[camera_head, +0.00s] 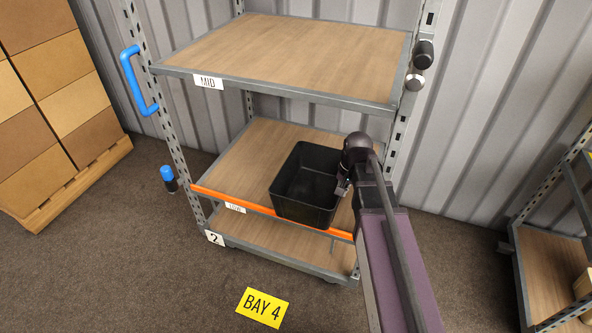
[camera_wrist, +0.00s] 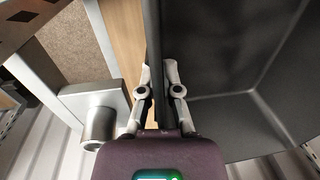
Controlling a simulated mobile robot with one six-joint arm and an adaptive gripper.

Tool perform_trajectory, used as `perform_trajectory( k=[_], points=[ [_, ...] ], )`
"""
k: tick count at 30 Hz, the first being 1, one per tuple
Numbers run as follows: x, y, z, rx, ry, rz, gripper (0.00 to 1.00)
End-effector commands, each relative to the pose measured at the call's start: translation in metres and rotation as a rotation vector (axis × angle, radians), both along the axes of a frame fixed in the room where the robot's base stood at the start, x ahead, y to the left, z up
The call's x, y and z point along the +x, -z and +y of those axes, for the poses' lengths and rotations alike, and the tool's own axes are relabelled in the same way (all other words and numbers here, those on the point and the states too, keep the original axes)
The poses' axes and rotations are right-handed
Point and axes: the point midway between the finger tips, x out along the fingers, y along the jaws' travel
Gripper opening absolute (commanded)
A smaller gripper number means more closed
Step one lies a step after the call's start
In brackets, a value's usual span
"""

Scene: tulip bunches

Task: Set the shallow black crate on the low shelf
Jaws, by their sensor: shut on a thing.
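The shallow black crate (camera_head: 303,207) is empty and upright at the low shelf (camera_head: 241,157), the level marked LOW with an orange front edge. It overlaps the right part of that edge in the head view; I cannot tell whether it rests on the shelf boards. My gripper (camera_head: 343,187) is at the crate's right side. In the wrist view my gripper (camera_wrist: 158,92) has its two fingers on either side of the crate's wall (camera_wrist: 153,40), shut on it. The crate's inside (camera_wrist: 230,80) fills the right of that view.
The mid shelf (camera_head: 285,50) is bare and sits above the crate. Perforated uprights (camera_head: 165,120) stand at the rack's corners. The bottom shelf (camera_head: 265,238) is below, bare where visible. A blue handle (camera_head: 138,82) is on the left upright. Another rack (camera_head: 550,270) is at right.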

Motion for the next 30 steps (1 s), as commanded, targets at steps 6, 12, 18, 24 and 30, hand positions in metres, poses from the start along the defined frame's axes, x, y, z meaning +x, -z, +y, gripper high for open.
perform_trajectory(
  k=[6, 12, 18, 24, 30],
  points=[
    [0.0, 0.024, 0.0, 0.001, 0.001, 0.0, 0.0],
    [0.0, 0.03, 0.0, 0.001, 0.001, 0.0, 0.0],
    [0.0, 0.031, -0.001, 0.001, 0.001, 0.0, 0.0],
    [0.0, 0.031, -0.001, 0.001, 0.001, 0.0, 0.0],
    [0.006, 0.031, 0.003, 0.001, 0.001, 0.0, 0.0]
  ],
)
